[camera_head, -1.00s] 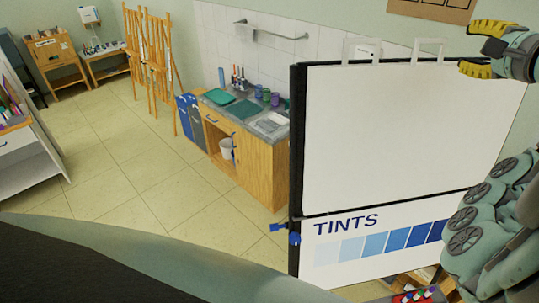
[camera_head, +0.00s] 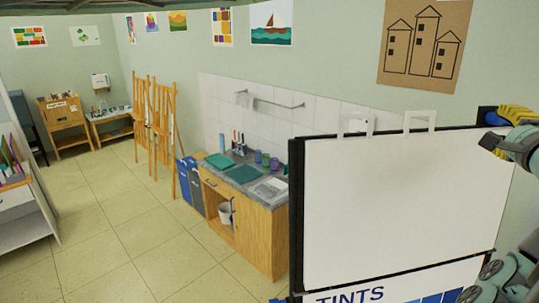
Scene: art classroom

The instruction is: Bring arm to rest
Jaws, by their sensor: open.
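My gripper (camera_head: 498,127), with yellow finger pads, shows at the right edge of the head view. It is open and I see nothing held between its fingers. It appears in front of the upper right corner of a large white board (camera_head: 400,200); I cannot tell whether they touch. Part of my grey-green arm shows at the lower right, and the rest of it is out of view.
The board, with a dark left edge and "TINTS" on its lower panel, fills the right side. Left of it stands a wooden sink cabinet (camera_head: 262,240), then wooden easels (camera_head: 160,125). A white shelf (camera_head: 22,225) stands far left. The tiled floor (camera_head: 100,245) between is clear.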

